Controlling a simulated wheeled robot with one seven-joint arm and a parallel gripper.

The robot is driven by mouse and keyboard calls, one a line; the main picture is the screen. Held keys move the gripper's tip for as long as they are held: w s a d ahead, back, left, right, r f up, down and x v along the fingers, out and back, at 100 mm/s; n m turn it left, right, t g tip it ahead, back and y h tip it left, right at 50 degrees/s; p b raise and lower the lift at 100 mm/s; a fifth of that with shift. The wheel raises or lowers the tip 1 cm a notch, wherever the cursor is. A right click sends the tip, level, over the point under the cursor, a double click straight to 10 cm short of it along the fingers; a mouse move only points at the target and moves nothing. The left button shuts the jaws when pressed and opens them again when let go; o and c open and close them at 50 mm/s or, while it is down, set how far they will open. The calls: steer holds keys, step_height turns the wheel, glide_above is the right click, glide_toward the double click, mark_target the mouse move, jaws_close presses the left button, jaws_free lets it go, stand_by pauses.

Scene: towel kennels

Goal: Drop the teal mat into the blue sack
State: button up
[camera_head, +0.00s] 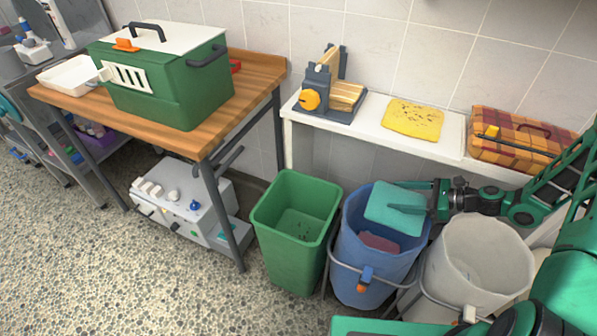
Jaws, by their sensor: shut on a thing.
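The teal mat (392,207) is a flat soft square held over the mouth of the blue sack. My gripper (415,205) comes in from the right and is shut on the mat's right part. The mat hides part of the sack's far rim.
A green bin (287,255) stands left of the blue sack, and a white sack (474,262) stands right. Behind, a white shelf (376,124) holds a yellow cloth (412,120) and a plaid case (519,140). A green carrier (190,85) sits on the wooden table.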

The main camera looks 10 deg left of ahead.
steer(key=o, duration=1.2)
steer(key=shift+c, duration=0.2)
steer(key=v, duration=1)
steer(key=shift+d, duration=0.35)
steer(key=shift+s+r, duration=0.1)
